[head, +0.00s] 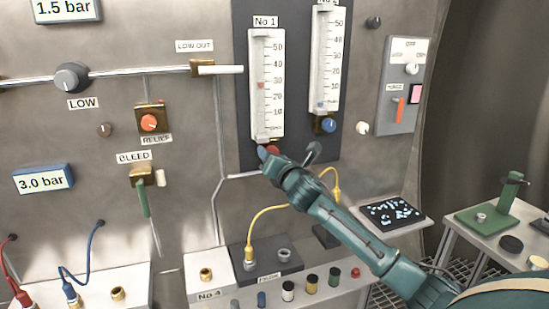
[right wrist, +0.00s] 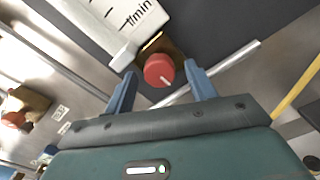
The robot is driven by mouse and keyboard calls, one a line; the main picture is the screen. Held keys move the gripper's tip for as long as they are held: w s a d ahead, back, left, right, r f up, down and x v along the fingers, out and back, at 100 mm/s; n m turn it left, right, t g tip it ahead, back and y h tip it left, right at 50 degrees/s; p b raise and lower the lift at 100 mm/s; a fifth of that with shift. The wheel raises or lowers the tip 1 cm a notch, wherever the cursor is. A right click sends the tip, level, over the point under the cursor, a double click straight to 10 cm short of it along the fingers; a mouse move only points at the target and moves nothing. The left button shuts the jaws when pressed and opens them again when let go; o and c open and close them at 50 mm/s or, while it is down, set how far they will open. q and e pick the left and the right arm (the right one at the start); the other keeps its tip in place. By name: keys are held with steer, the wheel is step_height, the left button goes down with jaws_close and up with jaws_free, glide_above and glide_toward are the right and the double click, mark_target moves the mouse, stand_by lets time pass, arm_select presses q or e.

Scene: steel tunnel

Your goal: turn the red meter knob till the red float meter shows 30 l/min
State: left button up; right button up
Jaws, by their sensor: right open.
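The red float meter, No 1 (head: 266,85), is a white upright scale on the dark panel. Its red float (head: 261,85) sits between the 20 and 30 marks. The red meter knob (head: 273,149) is at the foot of this meter, partly hidden by my right gripper (head: 266,152). In the right wrist view the red knob (right wrist: 157,70), with a white pointer line, lies between the open fingertips of my right gripper (right wrist: 161,74). A gap shows on each side of the knob, and I cannot tell how deep it sits. My left gripper is not in view.
A second meter (head: 326,60) with a blue knob (head: 328,125) stands close to the right. A LOW OUT valve handle (head: 220,69) is to the left. A yellow hose (head: 262,215) loops below my right arm. A shelf with several small knobs (head: 288,290) lies underneath.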

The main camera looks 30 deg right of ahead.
steer(key=shift+s, duration=0.1)
steer(key=b+v, duration=0.2)
steer(key=v, duration=1.1)
steer(key=shift+d, duration=0.1)
steer(key=s+a+f+m+g+y, duration=0.1)
steer(key=s+a+f+m+y, duration=0.2)
steer(key=f, duration=0.4)
steer(key=s+a+f+m+g, duration=0.1)
steer(key=a+f+m+g, duration=0.1)
steer(key=a+f+m, duration=0.35)
steer(key=s+a+f+m+g+y, duration=0.1)
steer(key=s+a+f+y, duration=0.15)
steer(key=f, duration=0.65)
steer(key=s+a+f+m+g+y+p, duration=0.1)
steer(key=s+a+f+m+g+y, duration=0.1)
steer(key=s+a+f+m, duration=0.9)
steer(key=s+f+m, duration=0.1)
steer(key=s+m, duration=0.3)
steer(key=shift+s+a+f+g, duration=0.3)
steer(key=shift+a+g, duration=0.1)
steer(key=shift+d, duration=0.1)
